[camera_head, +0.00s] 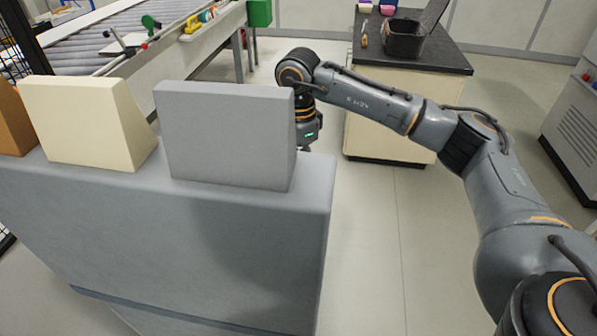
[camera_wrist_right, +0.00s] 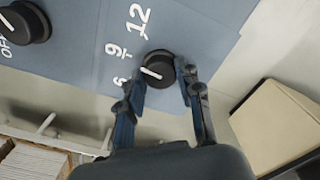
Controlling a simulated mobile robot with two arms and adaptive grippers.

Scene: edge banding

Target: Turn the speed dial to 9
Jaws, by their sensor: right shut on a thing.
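In the right wrist view, the black speed dial (camera_wrist_right: 160,67) with a white pointer line sits on a blue-grey panel (camera_wrist_right: 80,62). White marks 6, 9 and 12 stand beside it. The pointer line runs up and left, roughly toward the 9; I cannot tell whether it lines up exactly. My right gripper (camera_wrist_right: 162,76) has one finger on each side of the dial and is shut on it. In the head view, my right arm reaches behind the grey machine, which hides the fingers and dial. My left gripper is not in view.
A second black knob (camera_wrist_right: 27,22) marked OFF is on the same panel. The grey machine (camera_head: 225,225) carries a grey block (camera_head: 225,135) and a cream block (camera_head: 85,120). A black-topped cabinet (camera_head: 390,145) stands behind my arm, and a roller conveyor (camera_head: 85,50) at the back left.

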